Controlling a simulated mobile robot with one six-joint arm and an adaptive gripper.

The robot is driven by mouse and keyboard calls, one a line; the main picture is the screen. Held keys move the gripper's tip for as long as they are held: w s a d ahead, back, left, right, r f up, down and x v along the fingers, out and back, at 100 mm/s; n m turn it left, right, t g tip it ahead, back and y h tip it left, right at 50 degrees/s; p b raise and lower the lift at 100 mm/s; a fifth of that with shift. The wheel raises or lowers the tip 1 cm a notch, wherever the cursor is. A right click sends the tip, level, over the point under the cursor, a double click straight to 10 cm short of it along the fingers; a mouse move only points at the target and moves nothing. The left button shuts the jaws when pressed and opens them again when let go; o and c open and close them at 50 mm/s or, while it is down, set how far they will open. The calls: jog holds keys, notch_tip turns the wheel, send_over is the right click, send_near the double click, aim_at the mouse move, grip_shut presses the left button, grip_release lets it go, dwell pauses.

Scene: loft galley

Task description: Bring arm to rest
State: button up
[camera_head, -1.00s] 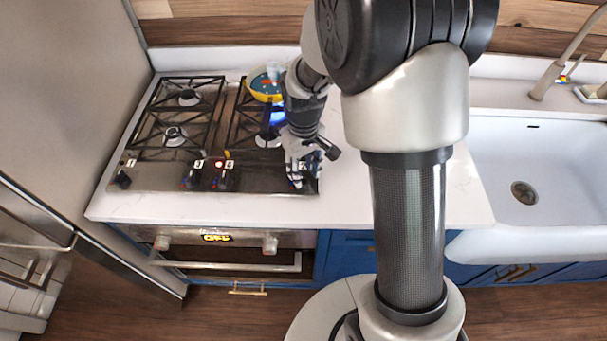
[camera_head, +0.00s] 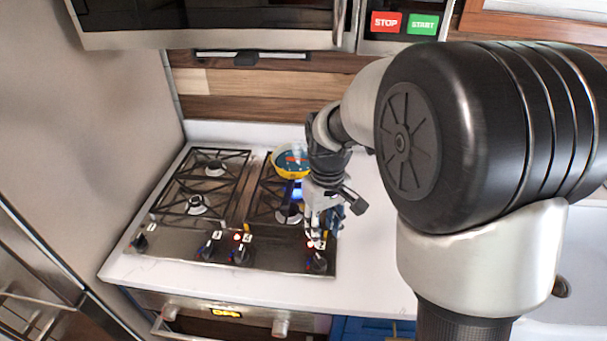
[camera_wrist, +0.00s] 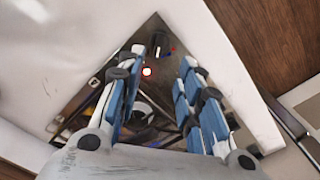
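My gripper (camera_head: 328,220) hangs from my arm over the right front part of the gas stove (camera_head: 165,245), near the control knobs. In the wrist view my gripper (camera_wrist: 164,62) is open, its two blue-padded fingers apart with nothing held between them. Below them the wrist view shows the stove's dark panel (camera_wrist: 172,64), a dark knob (camera_wrist: 158,42) and a red-and-white light (camera_wrist: 147,71). My arm's large joint fills the right of the head view and hides part of the counter and sink.
A yellow pan (camera_head: 291,174) with blue-green contents sits at the stove's back right, near a blue glow. Several knobs line the stove front, including one at right (camera_head: 317,262). A fridge stands left.

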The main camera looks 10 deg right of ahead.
jog(key=s+r+m+t, duration=0.1)
jog(key=s+r+t, duration=0.1)
jog(key=s+r, duration=0.4)
jog(key=s+r+m+t, duration=0.2)
jog(key=s+r, duration=0.3)
jog(key=s, duration=1)
jog(key=shift+r+t, duration=0.3)
jog(key=shift+r, duration=0.05)
